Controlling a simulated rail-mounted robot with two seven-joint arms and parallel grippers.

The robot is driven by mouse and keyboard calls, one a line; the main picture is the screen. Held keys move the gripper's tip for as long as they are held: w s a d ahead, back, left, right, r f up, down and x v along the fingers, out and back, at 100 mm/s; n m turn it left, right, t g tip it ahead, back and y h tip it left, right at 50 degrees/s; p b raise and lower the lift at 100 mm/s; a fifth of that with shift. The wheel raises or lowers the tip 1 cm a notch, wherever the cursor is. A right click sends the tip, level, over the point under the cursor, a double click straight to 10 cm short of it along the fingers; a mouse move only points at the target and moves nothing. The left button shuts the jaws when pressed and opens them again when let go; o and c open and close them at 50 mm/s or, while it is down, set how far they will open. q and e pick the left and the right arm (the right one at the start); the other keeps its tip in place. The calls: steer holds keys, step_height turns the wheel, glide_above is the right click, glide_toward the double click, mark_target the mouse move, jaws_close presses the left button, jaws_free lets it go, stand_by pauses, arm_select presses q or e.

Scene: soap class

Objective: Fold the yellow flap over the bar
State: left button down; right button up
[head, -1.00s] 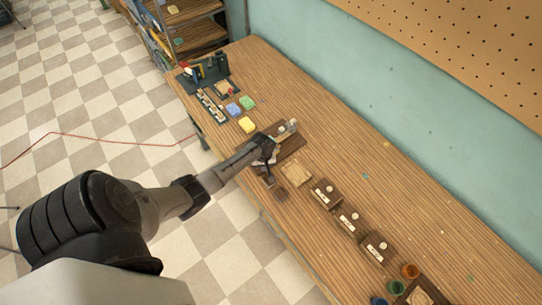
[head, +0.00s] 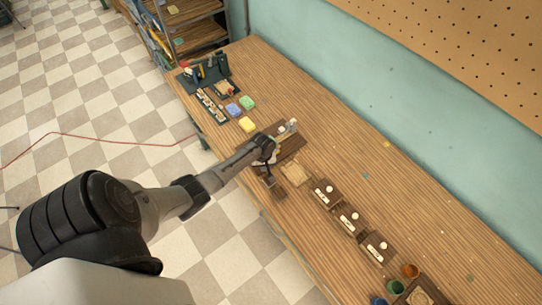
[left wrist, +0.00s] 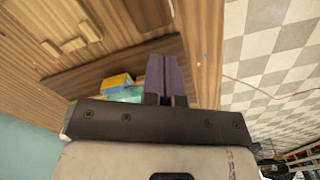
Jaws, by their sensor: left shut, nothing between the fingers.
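A small yellow piece (left wrist: 115,80) with blue beside it shows in the left wrist view, just left of my fingers. It looks like the yellow flap. A pale teal piece (left wrist: 125,95) shows below it, partly hidden by my gripper, and may be the bar; I cannot tell whether they touch. My left gripper (left wrist: 164,68) is shut and empty, its purple-looking fingers together beside the yellow piece. In the head view my left gripper (head: 269,178) is over the front edge of the dark board (head: 293,143), and the arm hides much of what lies there.
A tan square (head: 296,173) and several dark blocks with white labels (head: 349,220) run toward the lower right. Colored cups (head: 395,287) stand farther along.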

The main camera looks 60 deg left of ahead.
arm_select(q)
steer(key=shift+f, duration=0.2)
steer(key=shift+f+b, duration=0.4)
steer(key=shift+f, duration=0.15)
steer(key=shift+f+b, duration=0.5)
steer(key=shift+f, duration=0.45)
steer(key=shift+a, duration=0.1)
